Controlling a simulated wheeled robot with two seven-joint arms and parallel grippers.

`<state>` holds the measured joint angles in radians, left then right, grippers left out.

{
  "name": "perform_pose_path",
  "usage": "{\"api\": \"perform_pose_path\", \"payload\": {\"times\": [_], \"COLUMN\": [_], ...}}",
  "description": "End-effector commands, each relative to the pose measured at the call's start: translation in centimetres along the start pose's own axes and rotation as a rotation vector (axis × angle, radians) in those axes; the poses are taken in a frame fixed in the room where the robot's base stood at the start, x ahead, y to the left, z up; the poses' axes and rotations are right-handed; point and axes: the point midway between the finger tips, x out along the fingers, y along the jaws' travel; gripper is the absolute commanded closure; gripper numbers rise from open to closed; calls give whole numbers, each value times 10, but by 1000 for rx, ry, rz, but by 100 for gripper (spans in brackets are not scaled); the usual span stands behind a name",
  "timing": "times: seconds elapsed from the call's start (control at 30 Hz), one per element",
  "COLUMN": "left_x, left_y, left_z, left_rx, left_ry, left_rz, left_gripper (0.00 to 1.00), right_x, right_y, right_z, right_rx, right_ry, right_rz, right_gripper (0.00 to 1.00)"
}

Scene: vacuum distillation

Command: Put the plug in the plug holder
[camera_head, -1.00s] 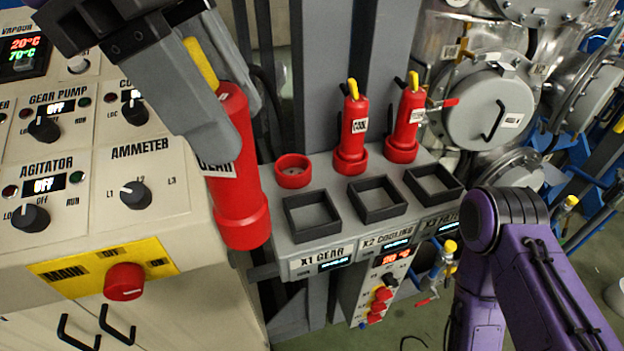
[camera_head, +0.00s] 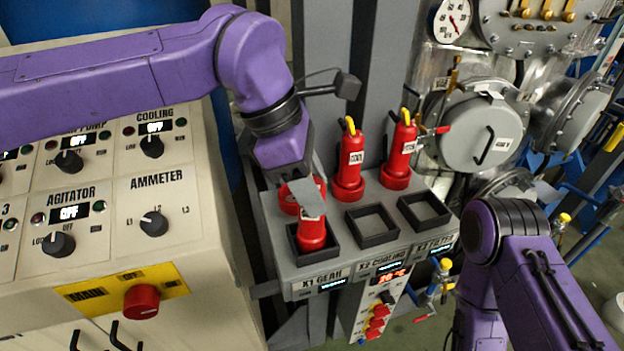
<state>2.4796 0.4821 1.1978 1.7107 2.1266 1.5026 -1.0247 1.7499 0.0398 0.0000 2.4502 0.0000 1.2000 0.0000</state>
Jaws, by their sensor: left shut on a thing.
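My left gripper (camera_head: 309,197) reaches in from the left and is shut on the red gear plug (camera_head: 312,235). My gripper hides the plug's upper part and its label. The plug's lower end shows within the black square frame (camera_head: 331,255) above the X1 GEAR label. I cannot tell whether it rests on the bottom or is still held just above it. Behind it is an empty round red socket (camera_head: 288,202), partly hidden by my gripper. My right arm shows at the lower right, but its gripper is out of view.
Two red plugs with yellow handles, one for cooling (camera_head: 350,160) and one beside it (camera_head: 400,152), stand upright in round red sockets. Two square frames, X2 (camera_head: 371,240) and X3 (camera_head: 424,221), are empty. The control cabinet (camera_head: 215,255) stands close on the left.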

Motion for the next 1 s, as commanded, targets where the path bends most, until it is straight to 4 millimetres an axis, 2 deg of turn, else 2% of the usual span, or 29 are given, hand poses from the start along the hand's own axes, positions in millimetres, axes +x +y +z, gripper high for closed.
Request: {"api": "perform_pose_path", "payload": {"times": [0.3, 0.33, 0.4, 0.67, 0.77, 0.87, 1.0], "left_x": [3, 3, 2, 1, -6, -26, -64], "left_y": [0, 0, 0, 0, 0, 1, 0], "left_z": [-1, -1, -1, -1, 0, 0, 0], "left_rx": [0, 1, 0, 0, -1, -1, -1], "left_ry": [-1, 0, 0, 0, -1, -2, -3], "left_rz": [0, 0, 0, 1, 3, 5, 5], "left_gripper": [100, 48, 32, 32, 32, 32, 32], "right_x": [2, 2, 1, 1, 1, 3, 5], "right_y": [0, 0, 0, 0, 0, 0, 0], "right_z": [1, 0, 0, 0, 0, 1, 2], "right_rx": [0, 0, 0, 0, 0, 0, 0], "right_ry": [0, 0, 0, 0, 0, 0, 0], "right_rz": [0, 0, 0, 0, 0, 0, 0], "right_gripper": [57, 57, 57, 57, 57, 57, 57]}}
